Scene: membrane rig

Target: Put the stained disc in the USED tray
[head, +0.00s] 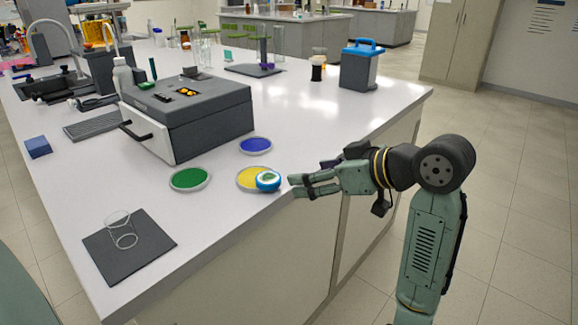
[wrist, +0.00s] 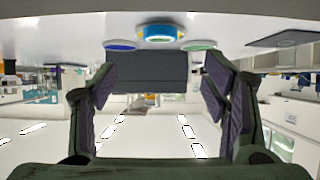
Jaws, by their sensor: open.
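A small round blue-and-white piece with a greenish centre (head: 267,181) sits at the near right edge of a yellow round dish (head: 246,177). I cannot make out a stain on it. A green round dish (head: 189,179) lies to the left and a blue one (head: 256,145) behind. No USED label is readable. My gripper (head: 296,186) is open and empty at the bench edge, just right of the blue-and-white piece and apart from it. In the upside-down wrist view, that piece (wrist: 160,32) shows ahead, beyond the open fingers (wrist: 160,82).
A grey rig box with a handle (head: 190,110) stands behind the dishes. A dark mat (head: 150,245) with a clear glass vessel (head: 121,230) lies at the front left.

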